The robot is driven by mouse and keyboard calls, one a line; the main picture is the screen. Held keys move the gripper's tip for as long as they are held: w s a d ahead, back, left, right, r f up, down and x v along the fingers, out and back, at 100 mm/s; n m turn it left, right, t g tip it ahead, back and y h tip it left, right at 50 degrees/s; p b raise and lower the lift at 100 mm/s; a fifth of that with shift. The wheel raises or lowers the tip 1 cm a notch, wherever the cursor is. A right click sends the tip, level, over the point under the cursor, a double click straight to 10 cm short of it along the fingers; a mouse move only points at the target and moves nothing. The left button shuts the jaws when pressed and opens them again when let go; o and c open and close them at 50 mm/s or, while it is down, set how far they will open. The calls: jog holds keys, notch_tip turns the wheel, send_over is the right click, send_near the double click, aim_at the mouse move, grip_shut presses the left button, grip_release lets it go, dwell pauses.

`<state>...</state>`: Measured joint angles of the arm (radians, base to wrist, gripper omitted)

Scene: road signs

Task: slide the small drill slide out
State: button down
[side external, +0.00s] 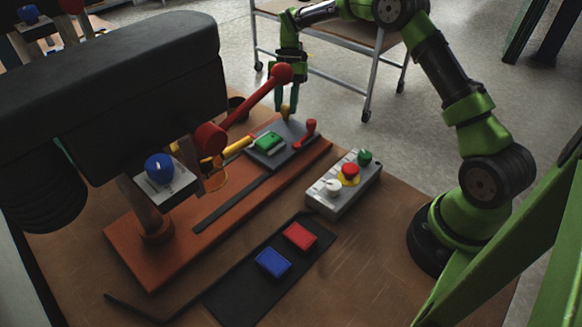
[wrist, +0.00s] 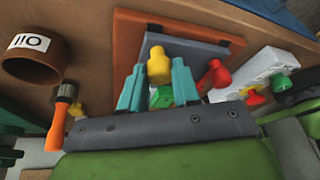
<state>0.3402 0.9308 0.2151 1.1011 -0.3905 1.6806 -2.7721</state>
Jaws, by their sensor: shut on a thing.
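The small drill slide is a dark grey plate (side external: 295,130) on the red-brown drill base (side external: 150,250), with a green block (side external: 268,141) on top. A yellow knob (wrist: 158,65) stands at its far end, and a red-knobbed lever (side external: 309,127) sits at its side. My gripper (side external: 286,108) points down at that far end. In the wrist view, my gripper (wrist: 158,72) has its teal fingers on either side of the yellow knob, shut on it. The fingers partly hide the green block (wrist: 161,97) and the plate (wrist: 200,48).
The drill's black head (side external: 110,80) and red handle (side external: 250,100) overhang the slide's left side. A grey control box (side external: 345,185) stands to the right. A black mat (side external: 235,300) holds a red and a blue block in front. A brown pot (wrist: 32,55) stands nearby.

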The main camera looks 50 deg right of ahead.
jog(key=shift+d, duration=0.45)
jog(key=c, duration=0.9)
grip_release()
jog(key=shift+c, duration=0.2)
jog(key=shift+o, duration=0.7)
jog(key=shift+a, duration=0.15)
jog(key=v, duration=0.7)
jog(key=shift+r, duration=0.3)
